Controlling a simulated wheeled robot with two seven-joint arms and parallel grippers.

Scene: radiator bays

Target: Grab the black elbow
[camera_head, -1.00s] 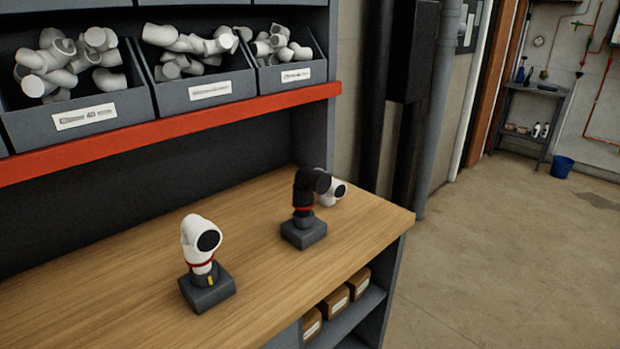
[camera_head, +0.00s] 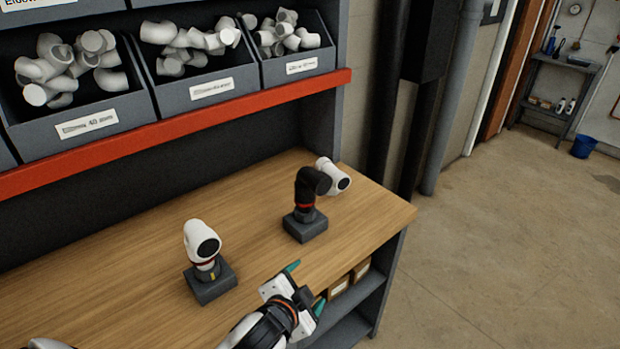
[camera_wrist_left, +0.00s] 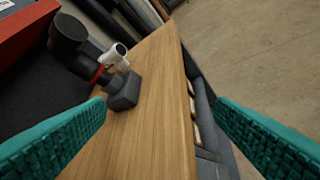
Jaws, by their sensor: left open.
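The black elbow (camera_head: 309,188) stands upright on a small grey base (camera_head: 305,226) near the right end of the wooden bench, with a red ring below it. It shows in the left wrist view (camera_wrist_left: 68,38) at the upper left, beyond the left finger. My left gripper (camera_head: 306,287) is open and empty, at the bench's front edge, nearer the camera than the elbow and apart from it. Its two green fingers frame bare wood and the bench edge in the left wrist view (camera_wrist_left: 160,108). My right gripper is not in view.
A white elbow (camera_head: 340,180) is right beside the black one. Another white elbow (camera_head: 200,240) stands on a grey base to the left. Bins of white fittings (camera_head: 95,124) sit on the red-edged shelf (camera_head: 180,130) above. The bench (camera_head: 110,260) is mostly clear.

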